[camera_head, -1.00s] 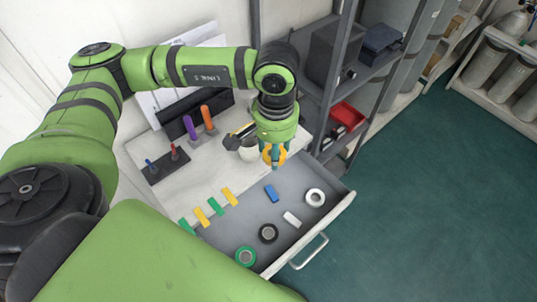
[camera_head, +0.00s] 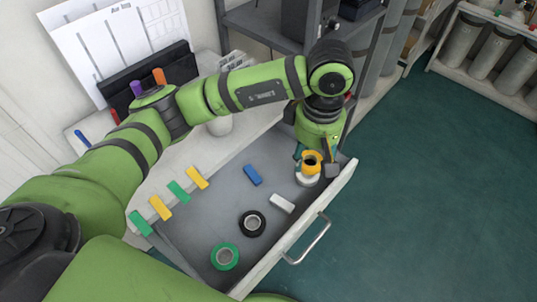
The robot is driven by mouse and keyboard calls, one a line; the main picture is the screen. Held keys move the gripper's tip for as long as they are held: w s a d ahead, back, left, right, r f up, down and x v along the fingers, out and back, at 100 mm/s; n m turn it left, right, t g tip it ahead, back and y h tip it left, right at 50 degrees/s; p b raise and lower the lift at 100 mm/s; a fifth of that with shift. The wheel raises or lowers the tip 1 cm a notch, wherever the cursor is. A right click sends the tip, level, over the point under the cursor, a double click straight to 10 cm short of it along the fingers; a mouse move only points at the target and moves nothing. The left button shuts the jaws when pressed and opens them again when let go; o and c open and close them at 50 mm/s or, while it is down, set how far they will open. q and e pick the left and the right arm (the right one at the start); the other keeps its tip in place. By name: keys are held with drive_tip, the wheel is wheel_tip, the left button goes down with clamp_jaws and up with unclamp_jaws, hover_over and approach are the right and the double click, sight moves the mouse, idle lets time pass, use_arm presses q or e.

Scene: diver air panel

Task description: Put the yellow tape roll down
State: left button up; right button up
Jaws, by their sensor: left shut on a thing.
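The yellow tape roll (camera_head: 311,161) is held in my left gripper (camera_head: 317,162), which is shut on it. The roll is at the far right corner of the open drawer (camera_head: 185,243), right above the white tape roll (camera_head: 307,180). The white roll is partly covered by the yellow roll and the gripper. I cannot tell whether the yellow roll touches the white one. My right gripper is not in view.
In the drawer lie a black tape roll (camera_head: 252,224), a green tape roll (camera_head: 225,257), a blue block (camera_head: 253,175) and a white block (camera_head: 283,204). Yellow and green pieces (camera_head: 197,178) line the worktop edge. A grey shelf stands behind the gripper.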

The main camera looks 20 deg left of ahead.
use_arm(q)
drive_tip(key=p, duration=0.1)
hover_over(284, 160)
wheel_tip(284, 160, down, 5)
drive_tip(key=shift+s+d+f, duration=0.1)
drive_tip(key=shift+f, duration=0.05)
wheel_tip(284, 160, down, 4)
drive_tip(key=shift+f+p, duration=0.1)
drive_tip(key=shift+p, duration=0.65)
drive_tip(key=o, duration=0.6)
drive_tip(key=shift+f+b, duration=0.1)
drive_tip(key=shift+b, duration=0.2)
drive_tip(key=shift+o, duration=0.6)
drive_tip(key=shift+r, duration=0.2)
wheel_tip(284, 160, up, 12)
drive_tip(key=b, duration=0.1)
drive_tip(key=shift+b, duration=0.4)
